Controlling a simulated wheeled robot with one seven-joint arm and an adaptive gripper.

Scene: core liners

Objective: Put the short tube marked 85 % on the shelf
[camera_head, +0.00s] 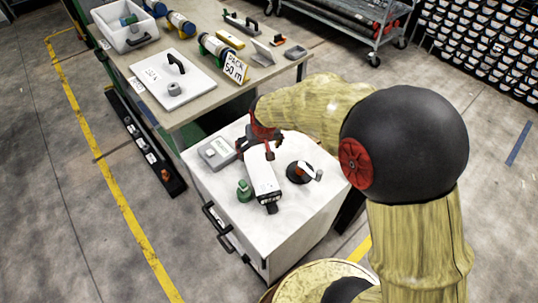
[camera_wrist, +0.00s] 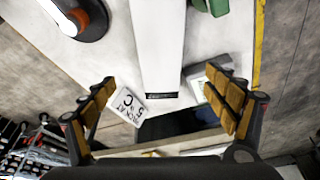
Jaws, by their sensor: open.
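Several short tubes with blue and green ends lie on the bench at the back; one tube (camera_head: 221,50) is behind a card with "50 m" on it. I cannot read an 85 % mark on any tube. My gripper (camera_head: 262,143) is over the white cabinet top, partly hidden by my arm. In the wrist view my gripper (camera_wrist: 160,80) is open, its fingers apart on either side of a long white device (camera_wrist: 158,45). That device also shows on the cabinet in the head view (camera_head: 263,178). I cannot tell which surface is the task's shelf.
The white cabinet (camera_head: 240,222) also holds a grey box (camera_head: 217,152), a green item (camera_head: 244,191) and a black round stand (camera_head: 298,173). A small lettered card (camera_wrist: 129,107) lies near the left finger. A wheeled cart (camera_head: 352,28) and racks (camera_head: 485,45) stand behind right.

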